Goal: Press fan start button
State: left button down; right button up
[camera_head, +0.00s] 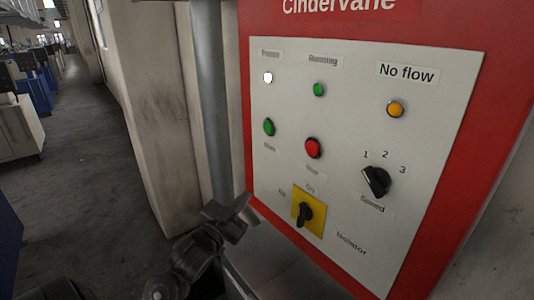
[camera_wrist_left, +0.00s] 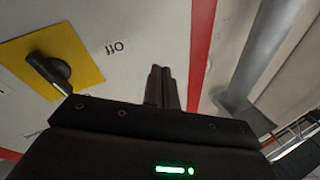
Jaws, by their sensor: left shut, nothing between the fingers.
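A red control cabinet with a white panel (camera_head: 350,150) fills the right of the head view. The green button (camera_head: 269,127) labelled start sits at the panel's left, beside a red button (camera_head: 313,148). My left gripper (camera_head: 240,204) is below and left of the green button, near the panel's lower left edge. In the left wrist view its fingers (camera_wrist_left: 161,88) are shut together and empty, pointing at the panel beside the red border. The green button is out of the left wrist view. My right gripper is not seen.
A yellow isolator plate with a black knob (camera_head: 306,214) is close to my left gripper and also shows in the left wrist view (camera_wrist_left: 50,70). A black speed selector (camera_head: 377,182) and lamps are on the panel. A grey pipe (camera_head: 211,100) runs left of the cabinet.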

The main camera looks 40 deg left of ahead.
aim_at(268, 128)
pick_arm(q)
notch_tip(268, 128, up, 16)
jog(key=s+a+m+t+h, duration=0.2)
jog(key=s+m+t+h, duration=0.1)
jog(key=m+t+h, duration=0.3)
jog(key=shift+a+r+t, duration=0.2)
jog(key=shift+a+t, duration=0.15)
jog(key=shift+t, duration=0.05)
jog(key=shift+w, duration=0.15)
jog(key=w+d, duration=0.2)
jog(key=w, duration=0.6)
jog(key=shift+w+d+b, duration=0.15)
jog(key=shift+d+b, duration=0.15)
jog(key=shift+b, duration=0.1)
jog(key=shift+w, duration=0.1)
dwell(0.8)
jog(key=shift+w+d, duration=0.15)
jog(key=shift+w, duration=0.15)
